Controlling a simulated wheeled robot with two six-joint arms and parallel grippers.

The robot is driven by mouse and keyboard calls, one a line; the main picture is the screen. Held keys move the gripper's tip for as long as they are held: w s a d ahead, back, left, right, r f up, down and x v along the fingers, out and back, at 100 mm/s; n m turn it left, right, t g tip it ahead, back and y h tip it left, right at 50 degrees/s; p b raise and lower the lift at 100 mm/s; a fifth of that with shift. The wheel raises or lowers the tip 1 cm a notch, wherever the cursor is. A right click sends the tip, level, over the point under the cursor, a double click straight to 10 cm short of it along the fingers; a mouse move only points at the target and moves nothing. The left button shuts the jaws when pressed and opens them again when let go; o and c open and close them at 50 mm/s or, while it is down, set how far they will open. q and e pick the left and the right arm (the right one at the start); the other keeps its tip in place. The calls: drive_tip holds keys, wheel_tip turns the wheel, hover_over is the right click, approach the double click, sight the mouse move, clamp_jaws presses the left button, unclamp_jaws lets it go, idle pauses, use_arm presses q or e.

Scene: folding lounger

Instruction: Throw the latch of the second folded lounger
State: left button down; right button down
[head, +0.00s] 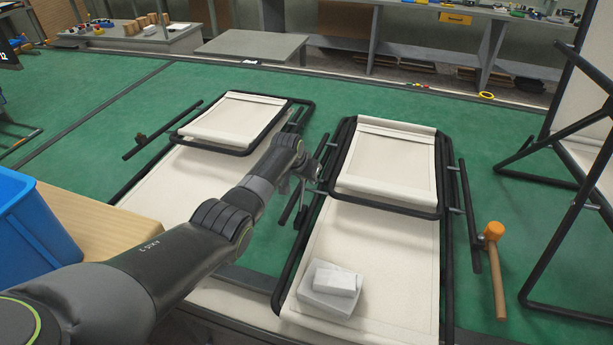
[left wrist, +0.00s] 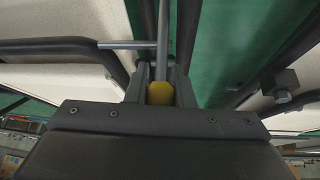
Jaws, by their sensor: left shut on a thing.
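Two folded loungers with cream fabric and black tube frames lie side by side. The left-hand lounger (head: 232,120) is beyond my left arm. The right-hand lounger (head: 388,165) has its folded panel lying on its longer bed. My left gripper (head: 306,180) is at the left side rail of the right-hand lounger, partly hidden by my wrist. In the left wrist view, my left gripper (left wrist: 160,88) is shut on a yellow latch knob (left wrist: 160,94) at the end of a grey rod (left wrist: 162,40). My right gripper is not in view.
White blocks (head: 330,288) lie on the right-hand lounger's near end. An orange-headed mallet (head: 495,255) is at its right. A blue bin (head: 32,220) stands on a wooden surface at left. A black frame (head: 575,190) stands at far right. The green floor (head: 330,90) behind is clear.

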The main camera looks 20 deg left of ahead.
use_arm(q)
drive_tip(key=shift+f, duration=0.1)
drive_tip(key=c, duration=1.3)
unclamp_jaws()
drive_tip(key=shift+w+f, duration=0.1)
drive_tip(key=shift+o, duration=0.2)
drive_tip(key=shift+r, duration=0.25)
drive_tip(key=shift+s+a+r+p, duration=0.1)
drive_tip(key=shift+s+r+p, duration=0.25)
drive_tip(key=shift+r, duration=0.15)
drive_tip(key=v, duration=1.6)
drive_tip(key=shift+f, duration=0.1)
